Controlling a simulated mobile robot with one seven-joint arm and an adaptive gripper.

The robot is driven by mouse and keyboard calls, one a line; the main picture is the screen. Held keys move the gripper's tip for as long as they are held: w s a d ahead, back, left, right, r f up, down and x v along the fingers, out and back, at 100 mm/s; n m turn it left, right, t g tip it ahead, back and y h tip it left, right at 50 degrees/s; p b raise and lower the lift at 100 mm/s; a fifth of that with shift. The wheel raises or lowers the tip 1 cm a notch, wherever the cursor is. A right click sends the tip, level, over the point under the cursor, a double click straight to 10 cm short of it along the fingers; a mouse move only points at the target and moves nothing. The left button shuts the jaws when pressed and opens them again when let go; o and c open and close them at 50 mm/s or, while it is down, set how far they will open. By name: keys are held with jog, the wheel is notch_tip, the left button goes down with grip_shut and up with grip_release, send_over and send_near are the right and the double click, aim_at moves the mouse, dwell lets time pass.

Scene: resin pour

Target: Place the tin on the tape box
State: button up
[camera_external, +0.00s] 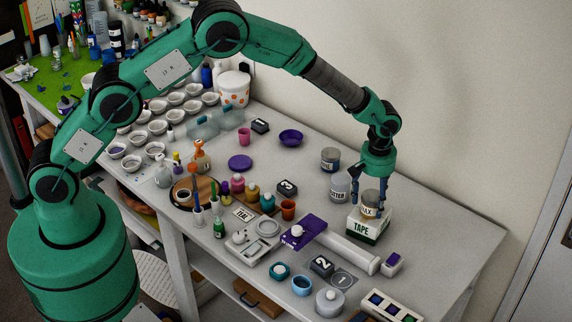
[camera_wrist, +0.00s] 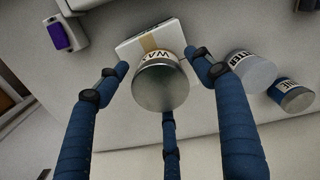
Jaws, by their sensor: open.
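The tin (camera_external: 371,198), a small grey can with a label reading "WAX", stands upright on top of the white and green tape box (camera_external: 364,231). In the wrist view the tin's round lid (camera_wrist: 160,88) hides part of the tape box (camera_wrist: 128,47). My gripper (camera_external: 368,206) is right over the box, pointing down. Its blue fingers (camera_wrist: 157,75) are open and spread around the tin, with gaps visible between them and it in the wrist view. The tin seems to rest on the box; its exact contact underneath is hidden.
A white labelled jar (camera_external: 339,187) and a grey labelled tin (camera_external: 330,160) stand just left of the box. A small purple-topped block (camera_external: 392,263) and a long white roll (camera_external: 347,251) lie in front. The table is clear to the right of the box.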

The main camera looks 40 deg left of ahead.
aim_at(372, 196)
notch_tip(372, 196, up, 11)
jog(key=shift+r, duration=0.15)
dwell(0.4)
jog(key=shift+r, duration=0.1)
dwell(0.4)
jog(key=s+a+r+m+t, duration=0.1)
jog(key=s+a+r, duration=0.3)
jog(key=a+r, duration=0.5)
jog(key=s+a+r+m+t, duration=0.1)
jog(key=s+a+r, duration=0.3)
jog(key=a+r, duration=0.5)
jog(key=s+a+r+m, duration=0.1)
jog(key=s+a+r, duration=0.3)
jog(key=a+r, duration=0.55)
jog(key=s+a+r+t, duration=0.2)
jog(key=s+a+r, duration=0.2)
jog(key=s+a, duration=0.8)
jog(key=s+a+f+m, duration=0.1)
jog(key=s+a, duration=0.3)
jog(key=s, duration=0.4)
jog(key=s+a+f+m+t, duration=0.1)
jog(key=s+a, duration=0.3)
jog(key=s, duration=0.5)
jog(key=shift+s+f+m+t, duration=0.2)
jog(key=shift+f+m+t, duration=0.1)
jog(key=shift+f, duration=0.15)
